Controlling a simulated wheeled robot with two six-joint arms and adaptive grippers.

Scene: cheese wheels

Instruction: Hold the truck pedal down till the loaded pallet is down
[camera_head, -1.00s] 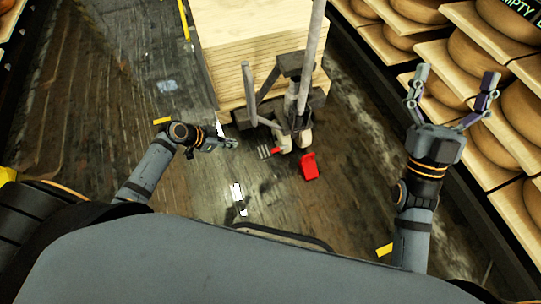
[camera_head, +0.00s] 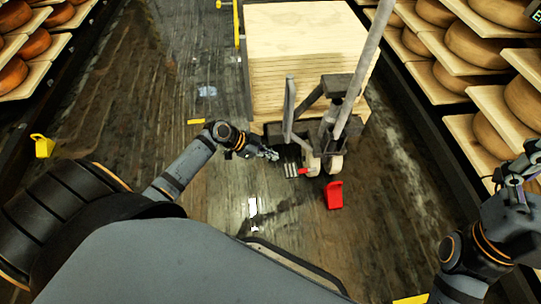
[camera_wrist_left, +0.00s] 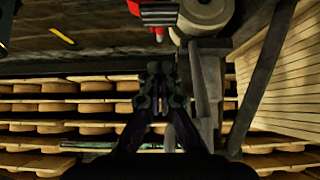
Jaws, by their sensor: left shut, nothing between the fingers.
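The truck (camera_head: 330,120) stands at the centre right, with a grey mast, a tilted handle and pale wheels. My left gripper (camera_head: 271,154) is shut and empty, just left of and above the pedal; I see no clear contact. My right gripper (camera_head: 518,168) is open and empty at the right edge, partly cut off.
A red wedge-like piece (camera_head: 334,195) is on the floor right of the pedal. Shelves of cheese wheels (camera_head: 475,47) line the right side, close to my right arm, and others (camera_head: 38,42) the left.

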